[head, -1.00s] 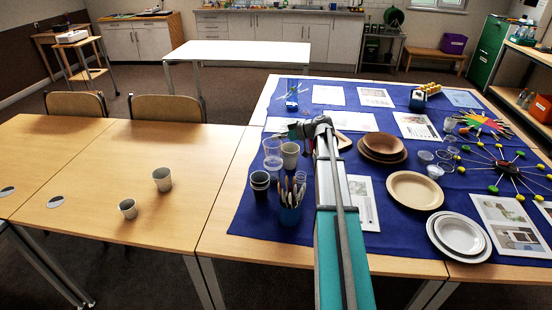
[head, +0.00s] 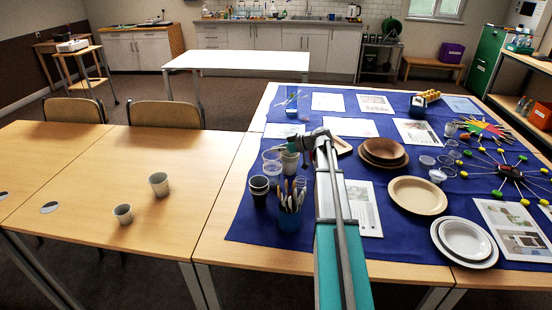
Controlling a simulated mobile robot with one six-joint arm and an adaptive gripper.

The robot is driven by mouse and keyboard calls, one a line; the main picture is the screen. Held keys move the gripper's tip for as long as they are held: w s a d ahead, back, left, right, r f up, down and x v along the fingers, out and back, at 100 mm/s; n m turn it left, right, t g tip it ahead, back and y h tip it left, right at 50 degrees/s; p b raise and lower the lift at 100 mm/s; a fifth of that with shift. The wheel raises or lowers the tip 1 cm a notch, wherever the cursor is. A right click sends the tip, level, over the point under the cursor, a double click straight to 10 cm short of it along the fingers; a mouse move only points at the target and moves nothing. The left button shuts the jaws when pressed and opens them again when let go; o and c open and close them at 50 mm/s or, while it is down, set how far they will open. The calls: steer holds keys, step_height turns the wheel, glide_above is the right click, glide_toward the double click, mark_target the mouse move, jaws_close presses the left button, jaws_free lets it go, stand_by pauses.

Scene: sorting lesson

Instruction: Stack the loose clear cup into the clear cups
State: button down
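Clear cups (head: 271,164) stand upright on the blue cloth near its left edge, behind the dark cups; I cannot tell how many are nested. Several small clear cups (head: 427,162) stand apart at the right of the cloth, beside the brown plates. I cannot tell which clear cup is the loose one. My gripper (head: 290,144) is at the end of my outstretched arm, just right of the left-hand clear cups, and appears above a pale cup (head: 290,162). Its fingers are too small and dark to show whether they are open or hold anything.
Dark cups (head: 259,190) and a blue holder of cutlery (head: 290,217) stand close in front. Brown plates (head: 417,195), bowls (head: 383,150) and white plates (head: 465,238) lie right of my arm. Two paper cups (head: 159,184) stand on the otherwise mostly clear left table.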

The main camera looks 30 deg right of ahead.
mark_target(276, 157)
steer(key=shift+f+b, duration=1.5)
steer(key=shift+f, duration=0.25)
steer(key=c, duration=0.8)
jaws_free()
steer(key=shift+r, duration=0.1)
steer(key=p+v, duration=0.4)
steer(key=v, duration=0.8)
steer(key=shift+p, duration=0.35)
